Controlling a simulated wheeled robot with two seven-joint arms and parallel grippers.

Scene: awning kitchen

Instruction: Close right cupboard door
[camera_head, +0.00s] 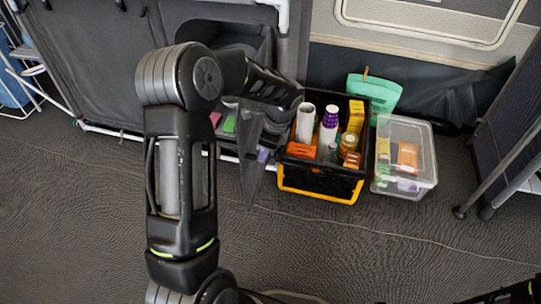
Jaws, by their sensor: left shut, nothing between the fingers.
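The grey fabric cupboard (92,60) stands at the upper left to middle, with a white tube frame. Its right part has an opening (232,36) with a dark inside. A dark grey fabric flap (252,160), seemingly the right cupboard door, hangs partly away from this opening, with small coloured items on a shelf behind it. My left arm comes up from the bottom and bends right across the cupboard front. My left gripper (290,98) is shut and empty beside the flap's upper part; I cannot tell whether they touch. My right gripper is not in view.
A black and orange crate (318,186) full of bottles and boxes stands right of the flap. A clear plastic box (410,184) and a green item (374,92) are beside it. A metal-legged stand (505,170) is far right. The grey floor in front is clear.

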